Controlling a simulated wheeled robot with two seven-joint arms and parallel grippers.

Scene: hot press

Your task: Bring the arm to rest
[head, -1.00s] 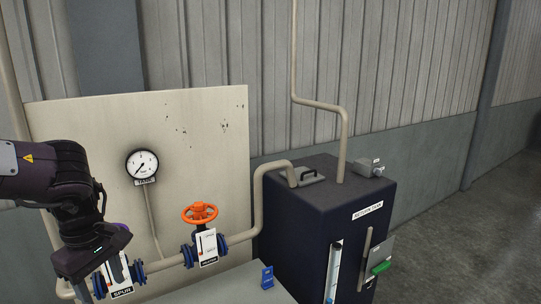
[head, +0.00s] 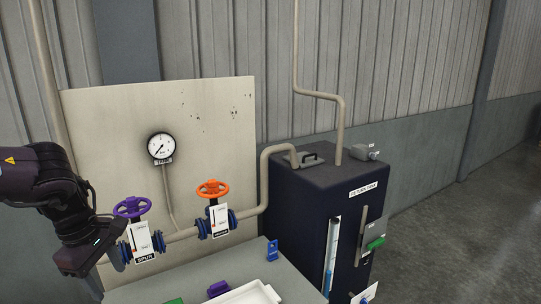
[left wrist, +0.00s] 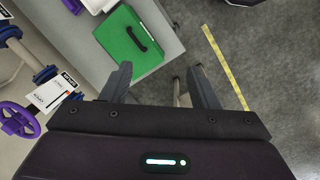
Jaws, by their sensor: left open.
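My left arm comes in from the left in the head view. Its gripper (head: 84,270) points down, left of the purple valve wheel (head: 132,207) labelled SPUR. In the left wrist view the two fingers of the gripper (left wrist: 160,85) stand apart with nothing between them. They hang over the table edge and floor, beside a green case (left wrist: 135,48) with a black handle. The purple wheel also shows at the left of the wrist view (left wrist: 18,119). My right gripper is not in view.
An orange valve wheel (head: 212,188) sits on the pipe by the panel (head: 205,120) with a gauge (head: 161,148). A dark return tank (head: 310,205) stands to the right. A white tray (head: 262,291) is on the table (head: 190,275). Open floor (head: 465,220) lies at the right.

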